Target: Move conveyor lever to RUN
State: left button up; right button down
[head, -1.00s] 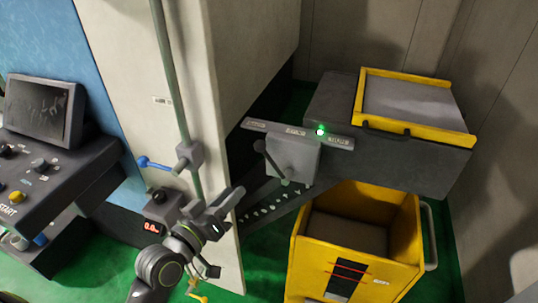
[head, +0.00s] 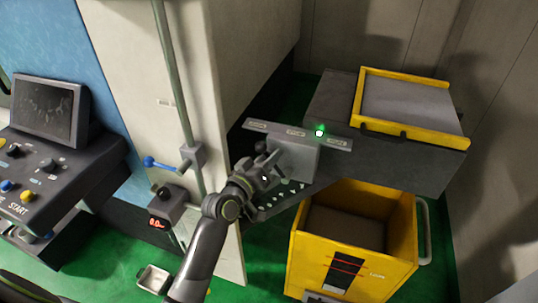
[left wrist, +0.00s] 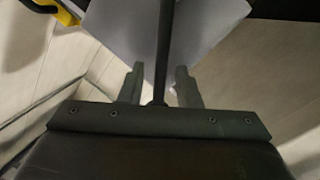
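The conveyor lever is a dark rod with a round knob (head: 261,147), in front of a grey box (head: 300,160) below a strip with three labels (head: 297,134). The label words are too small to read for sure. My left gripper (head: 272,166) is at the lever and hides most of its rod in the head view. In the left wrist view the rod (left wrist: 164,45) stands between the two spread fingers (left wrist: 160,86), with gaps on both sides. The left gripper is open around the rod. My right gripper is not in view.
A green light (head: 319,132) glows on the strip. A yellow-rimmed tray (head: 458,142) is on the conveyor, right. A yellow cart (head: 350,240) stands below. A blue-tipped handle (head: 150,162) and a control panel with a screen (head: 47,110) are left.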

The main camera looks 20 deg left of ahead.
pick_arm(q)
grip_shut()
jog(key=shift+w, duration=0.1)
dwell(0.4)
